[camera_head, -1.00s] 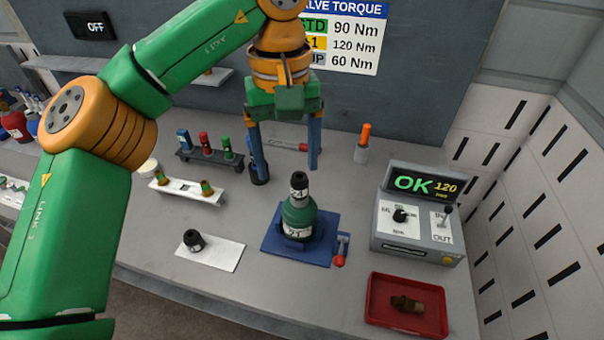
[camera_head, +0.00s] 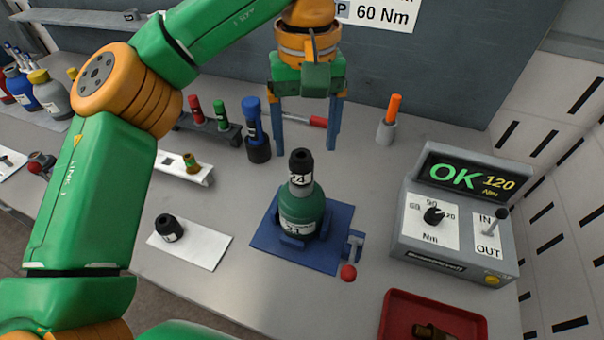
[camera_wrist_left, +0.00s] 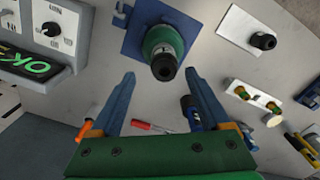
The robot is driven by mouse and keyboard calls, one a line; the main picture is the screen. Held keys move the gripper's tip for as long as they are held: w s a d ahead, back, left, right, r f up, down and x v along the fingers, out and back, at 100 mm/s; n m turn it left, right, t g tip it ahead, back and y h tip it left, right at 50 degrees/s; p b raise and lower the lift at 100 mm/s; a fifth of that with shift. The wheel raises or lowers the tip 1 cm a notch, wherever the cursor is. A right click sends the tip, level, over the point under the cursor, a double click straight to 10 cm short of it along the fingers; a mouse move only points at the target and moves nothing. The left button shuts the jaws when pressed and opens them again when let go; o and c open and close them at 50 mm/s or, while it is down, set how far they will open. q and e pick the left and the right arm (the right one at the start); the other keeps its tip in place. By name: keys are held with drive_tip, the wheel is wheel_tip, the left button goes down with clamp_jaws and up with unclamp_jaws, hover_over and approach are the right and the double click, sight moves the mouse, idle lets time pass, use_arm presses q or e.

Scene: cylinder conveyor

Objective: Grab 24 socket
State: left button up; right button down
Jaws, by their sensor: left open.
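The black socket marked 24 (camera_head: 301,166) sits upright on top of the green cylinder (camera_head: 303,211), which stands in a blue fixture (camera_head: 266,246). It also shows in the left wrist view (camera_wrist_left: 164,68), on the cylinder's top. My left gripper (camera_head: 306,148) is open and empty, with its fingers pointing down behind and above the socket. In the left wrist view its two fingers (camera_wrist_left: 163,82) are spread apart, with the socket between and just beyond their tips. My right gripper is not in view.
Another black socket (camera_head: 169,228) rests on a white mat (camera_head: 205,247). A blue-handled tool (camera_head: 253,122) stands behind left. A grey OK 120 display box (camera_head: 455,214) stands right, with a red tray (camera_head: 394,317) in front. A red-ended lever (camera_head: 348,272) is beside the fixture.

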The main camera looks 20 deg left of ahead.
sight(301, 165)
use_arm(q)
drive_tip(key=f, duration=0.6)
drive_tip(key=shift+s+a+p, duration=0.1)
drive_tip(key=shift+a+p, duration=0.3)
clamp_jaws()
